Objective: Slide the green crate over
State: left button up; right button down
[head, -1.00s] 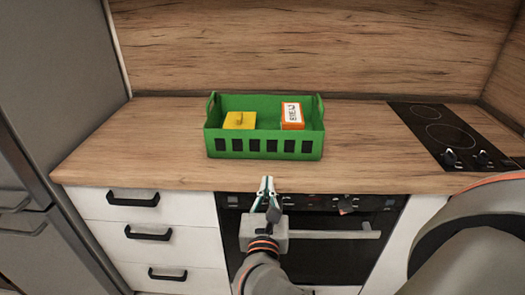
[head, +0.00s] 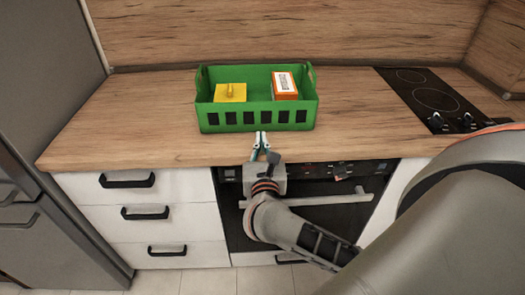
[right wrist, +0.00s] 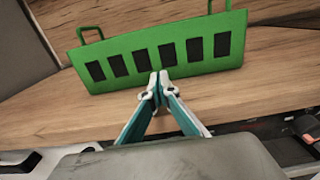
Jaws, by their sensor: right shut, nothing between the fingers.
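The green crate (head: 219,122) stands upright on the wooden counter, with dark slots along its front wall and a raised handle at each end. It holds a yellow block with a small knob (head: 230,93) and an orange and white box (head: 285,86). My right gripper (head: 261,136) is shut and empty, its tips at the lower middle of the crate's front wall. In the right wrist view the fingertips (right wrist: 158,78) overlap the lower edge of the crate's front wall (right wrist: 122,44); I cannot tell whether they touch. My left gripper is not in view.
The counter (head: 130,118) is clear to the left of the crate and between it and the black hob (head: 440,98) at right. A wooden splashback (head: 280,32) rises behind. Drawers and an oven (head: 315,215) lie below the front edge.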

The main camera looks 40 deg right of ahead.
aim_at(259, 123)
jog(key=x, duration=0.5)
jog(key=shift+w, duration=0.15)
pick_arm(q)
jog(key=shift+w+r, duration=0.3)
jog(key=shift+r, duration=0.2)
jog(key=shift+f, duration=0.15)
pick_arm(e)
jog(key=shift+w+d, duration=0.1)
jog(key=shift+x, duration=1.3)
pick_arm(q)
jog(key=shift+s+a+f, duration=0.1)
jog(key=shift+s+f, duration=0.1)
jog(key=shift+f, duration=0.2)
